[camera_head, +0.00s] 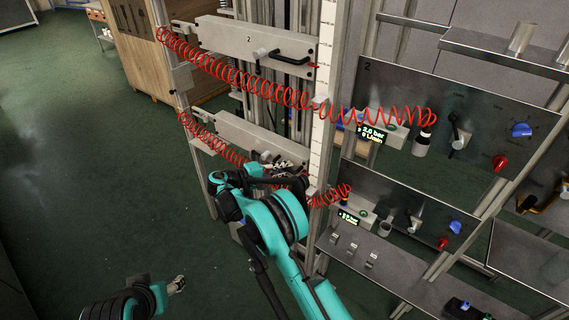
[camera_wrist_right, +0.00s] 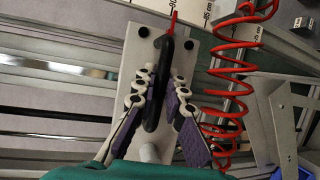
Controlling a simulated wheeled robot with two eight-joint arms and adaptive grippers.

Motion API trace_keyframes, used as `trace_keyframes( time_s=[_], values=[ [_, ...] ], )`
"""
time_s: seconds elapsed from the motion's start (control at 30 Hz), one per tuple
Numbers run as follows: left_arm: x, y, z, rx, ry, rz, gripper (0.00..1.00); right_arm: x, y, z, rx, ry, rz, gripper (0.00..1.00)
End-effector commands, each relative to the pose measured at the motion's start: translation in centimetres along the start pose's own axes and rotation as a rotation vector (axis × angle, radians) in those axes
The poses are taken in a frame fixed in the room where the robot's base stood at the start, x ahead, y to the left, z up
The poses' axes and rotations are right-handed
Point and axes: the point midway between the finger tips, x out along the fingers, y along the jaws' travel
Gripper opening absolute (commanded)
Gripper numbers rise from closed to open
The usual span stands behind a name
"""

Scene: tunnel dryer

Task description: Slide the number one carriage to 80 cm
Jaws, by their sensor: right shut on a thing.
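The lower carriage (camera_head: 232,130), a grey plate on upright rails, is partly hidden by my right arm in the head view. No number is readable on it. In the right wrist view its plate (camera_wrist_right: 133,65) carries a black handle (camera_wrist_right: 163,75). My right gripper (camera_head: 283,167) is at that plate; the wrist view shows its purple-padded fingers (camera_wrist_right: 164,100) on both sides of the handle, shut on it. A red pointer (camera_wrist_right: 174,20) lies beside the ruler (camera_head: 321,142); I cannot read its value. My left gripper (camera_head: 176,285) is low at the left, away from the carriage, its jaws unclear.
The upper carriage (camera_head: 218,34), marked 2, sits higher on the rails with its own black handle (camera_head: 288,58). Red coiled hoses (camera_head: 235,72) run from the carriages to control panels (camera_head: 470,110) on the right. A wooden cabinet (camera_head: 142,60) stands behind. The green floor at left is clear.

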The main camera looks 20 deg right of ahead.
Motion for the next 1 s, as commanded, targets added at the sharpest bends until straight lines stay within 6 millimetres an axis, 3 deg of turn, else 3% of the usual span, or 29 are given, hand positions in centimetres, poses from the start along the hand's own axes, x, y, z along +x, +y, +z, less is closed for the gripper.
trace_keyframes(
  time_s=[0.03,0.1,0.4,0.93,0.97,1.0],
  values=[
    [1.2,0.0,0.9,0.000,0.000,0.000,0.56,0.4,-2.4,-0.1,-0.001,-0.003,-0.008,0.00],
    [1.9,0.0,1.4,0.000,0.000,0.000,0.56,0.7,-4.1,-0.2,-0.001,-0.003,-0.008,0.00],
    [3.9,0.0,2.8,0.000,0.000,0.000,0.56,1.6,-9.1,-0.6,-0.001,-0.003,-0.008,0.00],
    [4.2,0.0,3.0,0.000,0.000,0.000,0.56,1.8,-10.2,-0.7,-0.001,-0.004,-0.008,0.00],
    [4.2,0.0,3.0,0.000,0.000,0.000,0.56,1.8,-10.2,-0.7,-0.001,-0.004,-0.008,0.19],
    [4.2,0.0,3.0,0.000,0.000,0.000,0.56,1.8,-10.2,-0.7,-0.001,-0.004,-0.009,0.29]
  ],
)
